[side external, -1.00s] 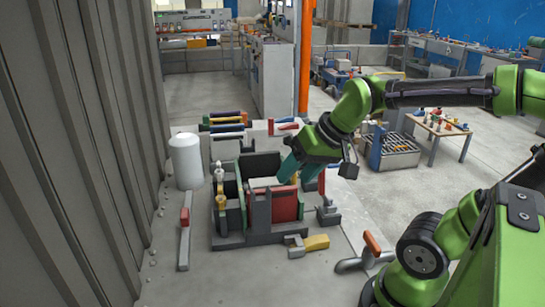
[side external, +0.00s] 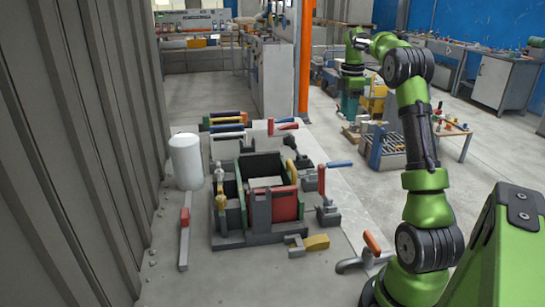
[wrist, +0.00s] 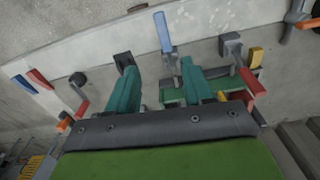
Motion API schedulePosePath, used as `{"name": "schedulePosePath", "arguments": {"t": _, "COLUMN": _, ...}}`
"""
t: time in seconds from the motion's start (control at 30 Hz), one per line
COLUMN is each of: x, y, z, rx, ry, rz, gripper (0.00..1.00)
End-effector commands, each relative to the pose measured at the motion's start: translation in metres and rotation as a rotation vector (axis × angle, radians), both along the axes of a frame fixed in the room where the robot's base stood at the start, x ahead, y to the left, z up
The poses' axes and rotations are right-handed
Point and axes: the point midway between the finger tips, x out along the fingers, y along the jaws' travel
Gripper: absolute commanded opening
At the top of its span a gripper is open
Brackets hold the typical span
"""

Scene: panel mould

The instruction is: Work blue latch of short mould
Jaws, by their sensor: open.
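A blue latch lever (side external: 339,164) points right from a grey mount at the right of the mould in the side external view. A blue lever (wrist: 163,32) stands beyond my fingertips in the wrist view, apart from them; I take it as the same one. The mould (side external: 230,238) has a grey base, dark and green walls and a red panel (side external: 285,204). I cannot tell which part is the short mould. My gripper (side external: 350,112) is raised, away from the mould. Its two teal fingers (wrist: 158,68) are spread with nothing between them.
A red lever (side external: 321,180) stands close to the blue one. A yellow block (side external: 316,242) and an orange-handled clamp (side external: 371,242) lie in front. A white cylinder (side external: 186,161) and several coloured bars (side external: 225,120) are at left and back. A corrugated wall (side external: 75,150) bounds the left.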

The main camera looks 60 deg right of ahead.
Motion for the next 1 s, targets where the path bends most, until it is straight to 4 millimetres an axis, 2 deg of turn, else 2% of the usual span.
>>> {"name": "schedulePosePath", "arguments": {"t": 0.17, "x": 0.000, "y": 0.004, "z": -0.005, "rx": 0.016, "ry": 0.005, "rz": 0.086, "gripper": 0.51}}
{"name": "schedulePosePath", "arguments": {"t": 0.27, "x": 0.000, "y": 0.004, "z": -0.016, "rx": 0.018, "ry": 0.006, "rz": 0.090, "gripper": 0.51}}
{"name": "schedulePosePath", "arguments": {"t": 0.8, "x": 0.000, "y": 0.004, "z": -0.129, "rx": 0.018, "ry": 0.006, "rz": 0.087, "gripper": 0.51}}
{"name": "schedulePosePath", "arguments": {"t": 1.0, "x": 0.000, "y": 0.004, "z": -0.158, "rx": 0.017, "ry": 0.004, "rz": 0.086, "gripper": 0.51}}
